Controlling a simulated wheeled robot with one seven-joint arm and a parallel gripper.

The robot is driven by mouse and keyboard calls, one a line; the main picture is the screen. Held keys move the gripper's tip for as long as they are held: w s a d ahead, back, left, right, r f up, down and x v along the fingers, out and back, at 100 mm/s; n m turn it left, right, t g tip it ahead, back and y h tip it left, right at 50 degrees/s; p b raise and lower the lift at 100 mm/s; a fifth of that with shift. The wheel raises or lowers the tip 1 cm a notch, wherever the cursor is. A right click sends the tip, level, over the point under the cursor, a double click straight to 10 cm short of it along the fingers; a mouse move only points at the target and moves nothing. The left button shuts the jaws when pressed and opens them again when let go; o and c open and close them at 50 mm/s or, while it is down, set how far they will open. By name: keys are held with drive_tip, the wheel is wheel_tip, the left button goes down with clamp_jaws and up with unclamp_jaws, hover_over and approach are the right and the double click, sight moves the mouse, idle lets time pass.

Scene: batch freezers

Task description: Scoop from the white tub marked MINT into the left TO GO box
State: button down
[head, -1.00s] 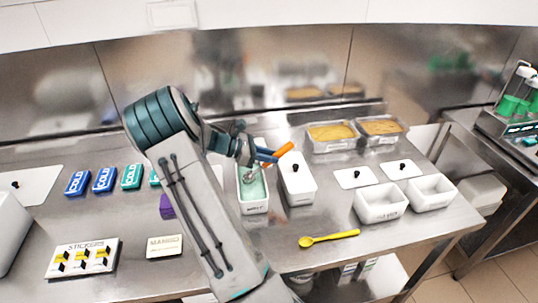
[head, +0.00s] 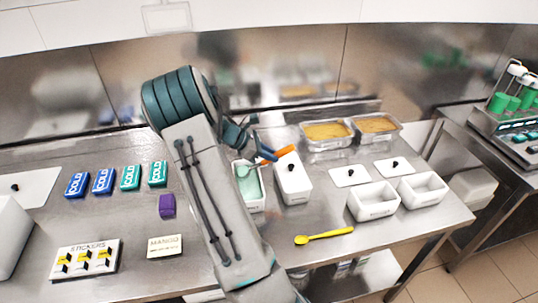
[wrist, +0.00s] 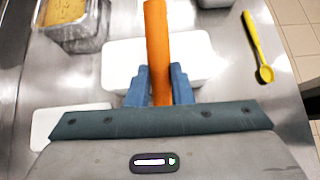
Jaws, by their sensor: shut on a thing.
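My gripper (head: 265,153) is shut on the orange scoop handle (head: 284,151), which also shows upright in the wrist view (wrist: 157,45). The scoop's grey head (head: 244,169) shows at the far part of a white tub (head: 263,205) with pale mint-green contents. I cannot tell whether it touches the contents or carries any. My arm hides part of this tub and its label. Two open white boxes stand at the right: the left box (head: 372,211) and the right box (head: 423,197). Their insides look empty, and their marks are too small to read.
A lidded white tub (head: 294,187) stands right of the mint tub. Two metal pans (head: 327,146) with yellow contents stand behind. Two white lids (head: 350,178) lie behind the boxes. A yellow spoon (head: 325,236) lies in front. Cold packs (head: 103,181) lie at the left.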

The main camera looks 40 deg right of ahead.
drive_tip(key=shift+r, duration=0.5)
drive_tip(key=shift+s+d+r+t+y+p, duration=0.15)
drive_tip(key=shift+s+d+t+y+p, duration=0.25)
drive_tip(key=shift+p, duration=0.5)
drive_tip(key=shift+s+d+t+y+p, duration=0.15)
drive_tip(key=shift+d+t+y+p, duration=0.15)
drive_tip(key=shift+y+p, duration=0.3)
drive_tip(key=shift+s+d+t+y+p, duration=0.1)
drive_tip(key=shift+d+t+y+p, duration=0.1)
drive_tip(key=shift+t+y+p, duration=0.3)
